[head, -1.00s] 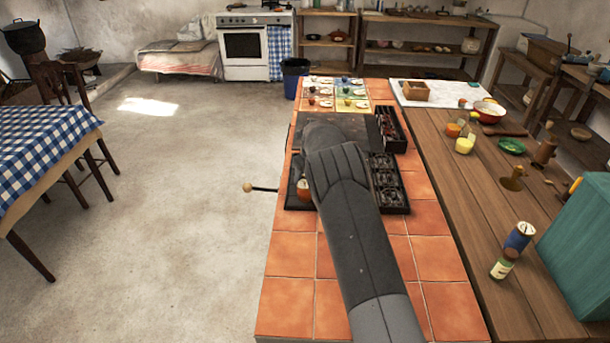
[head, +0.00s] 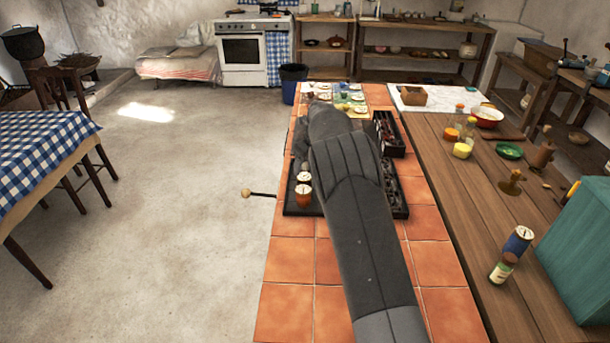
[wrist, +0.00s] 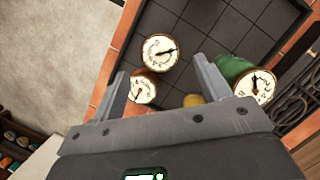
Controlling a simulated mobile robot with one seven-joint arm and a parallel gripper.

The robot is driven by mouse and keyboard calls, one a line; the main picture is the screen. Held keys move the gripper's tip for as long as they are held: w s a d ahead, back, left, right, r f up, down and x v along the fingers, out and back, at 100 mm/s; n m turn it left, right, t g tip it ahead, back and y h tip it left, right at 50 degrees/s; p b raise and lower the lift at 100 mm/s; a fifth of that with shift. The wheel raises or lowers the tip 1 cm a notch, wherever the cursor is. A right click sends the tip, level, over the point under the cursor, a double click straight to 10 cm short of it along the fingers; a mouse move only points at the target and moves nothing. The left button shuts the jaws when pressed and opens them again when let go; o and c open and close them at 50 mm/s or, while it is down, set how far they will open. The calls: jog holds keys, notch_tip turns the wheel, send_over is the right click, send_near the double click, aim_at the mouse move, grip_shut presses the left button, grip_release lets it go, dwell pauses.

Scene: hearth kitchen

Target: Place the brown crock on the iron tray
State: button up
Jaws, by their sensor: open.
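In the wrist view my gripper (wrist: 160,66) is open, fingers apart, with nothing held. A brown crock with a white dial-like lid (wrist: 160,52) shows just beyond the fingertips. A second reddish-brown crock (wrist: 143,92) is beside the left finger, partly hidden. A green crock (wrist: 252,80) is right of the right finger. The dark iron tray (wrist: 200,30), grid-marked and rimmed, lies below. In the head view two brown, white-topped crocks (head: 303,196) stand at the near left of the tray (head: 296,211). My arm hides the gripper there. Which crock the task means, I cannot tell.
A small yellow top (wrist: 193,100) shows between the fingers. Dark compartment boxes (head: 390,133) stand right of my arm on the tiled counter (head: 290,261). A ball-ended handle (head: 247,193) juts out left. The wooden worktop (head: 440,170) holds jars and bowls. The near tiles are clear.

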jog(key=s+d+r+n, duration=0.3)
jog(key=s+d+r, duration=0.15)
jog(key=r, duration=0.35)
jog(key=s+d+r+n, duration=0.2)
jog(key=s+d+r, duration=0.1)
jog(key=s+r, duration=0.3)
jog(key=s+d+r+n+t, duration=0.1)
jog(key=s+d+r+n, duration=0.25)
jog(key=s, duration=0.25)
jog(key=s+d+r+n, duration=0.2)
jog(key=s+r+n, duration=0.25)
jog(key=s, duration=0.25)
jog(key=s+d+f+n+t+h, duration=0.1)
jog(key=s+n, duration=0.6)
jog(key=s, duration=0.7)
jog(key=s+d+f+n+t+h, duration=0.1)
jog(key=s+d+n, duration=0.3)
jog(key=s, duration=1)
jog(key=f+n, duration=0.1)
jog(key=n, duration=0.2)
jog(key=shift+s+f, duration=0.15)
jog(key=shift+f, duration=0.15)
